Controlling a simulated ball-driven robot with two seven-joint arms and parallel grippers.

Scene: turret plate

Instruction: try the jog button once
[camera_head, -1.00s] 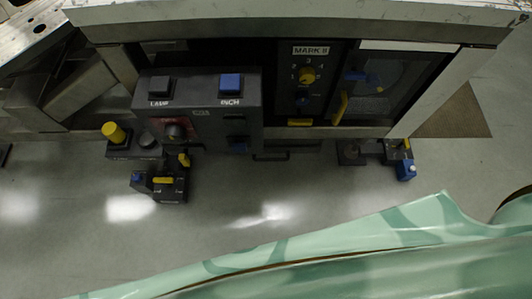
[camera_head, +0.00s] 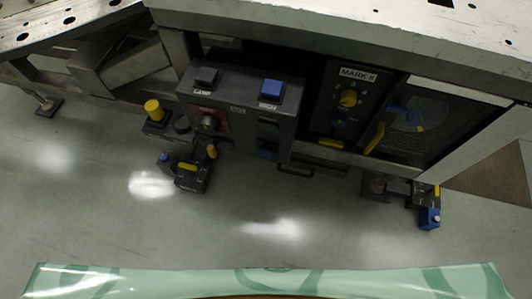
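A dark control box (camera_head: 240,118) is mounted on the front of the machine under the plate. On its top face are a black square button (camera_head: 207,76) labelled LAMP and a blue square button (camera_head: 272,90) whose label looks like INCH. I read no label saying jog. A dark knob (camera_head: 209,123) on a red patch and small dark-blue switches (camera_head: 267,149) are on its front. Neither of my grippers is in view, and nothing touches the buttons.
Right of the box is a MARK II panel with a yellow dial (camera_head: 348,98), then a dark window (camera_head: 413,125) with a yellow handle. Low pedals, one with a yellow knob (camera_head: 153,110), and a blue-ended unit (camera_head: 429,217) stand near the floor.

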